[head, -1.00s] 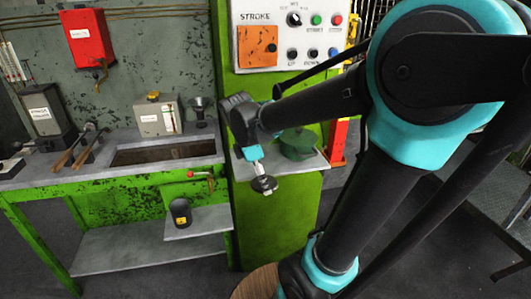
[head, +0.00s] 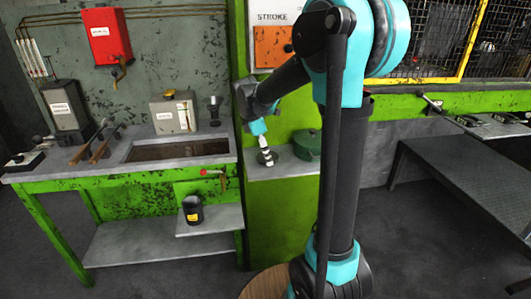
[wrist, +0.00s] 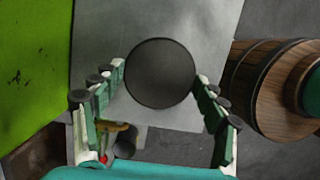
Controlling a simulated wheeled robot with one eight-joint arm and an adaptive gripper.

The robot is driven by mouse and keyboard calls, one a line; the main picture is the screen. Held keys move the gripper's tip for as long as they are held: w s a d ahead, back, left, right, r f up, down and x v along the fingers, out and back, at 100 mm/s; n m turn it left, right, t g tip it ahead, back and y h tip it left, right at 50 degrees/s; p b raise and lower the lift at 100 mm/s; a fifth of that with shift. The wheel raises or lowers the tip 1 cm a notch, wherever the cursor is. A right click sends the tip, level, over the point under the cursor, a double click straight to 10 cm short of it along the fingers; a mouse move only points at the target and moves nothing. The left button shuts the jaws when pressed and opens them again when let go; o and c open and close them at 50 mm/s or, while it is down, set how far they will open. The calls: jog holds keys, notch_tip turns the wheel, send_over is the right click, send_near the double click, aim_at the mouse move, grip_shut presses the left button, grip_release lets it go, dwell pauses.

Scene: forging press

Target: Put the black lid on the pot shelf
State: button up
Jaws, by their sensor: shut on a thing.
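My gripper (wrist: 161,84) is shut on the black lid (wrist: 160,73), a dark round disc held between its fingertips. In the head view the lid (head: 267,157) appears small at the end of my arm, over the left part of the grey shelf (head: 262,173) on the green press. A green lidded pot (head: 308,145) stands on that shelf, to the right of the lid. The wrist view shows the grey shelf plate (wrist: 205,40) behind the lid. I cannot tell whether the lid touches it.
A black can with a yellow label (head: 193,211) stands on a lower ledge (head: 222,219) to the left. A red-handled lever (head: 212,172) juts out above it. The bench (head: 60,172) holds tongs (head: 95,150) and boxes. A dark table (head: 460,175) stands at the right.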

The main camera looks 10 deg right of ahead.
jog(key=shift+w, duration=0.8)
jog(key=shift+f, duration=0.3)
jog(key=shift+f, duration=0.15)
jog(key=o, duration=1.1)
jog(key=shift+o, duration=0.2)
jog(key=shift+a+r, duration=0.1)
jog(key=shift+r, duration=0.25)
jog(key=a, duration=1.2)
jog(key=shift+r, duration=0.4)
jog(key=shift+a, duration=0.1)
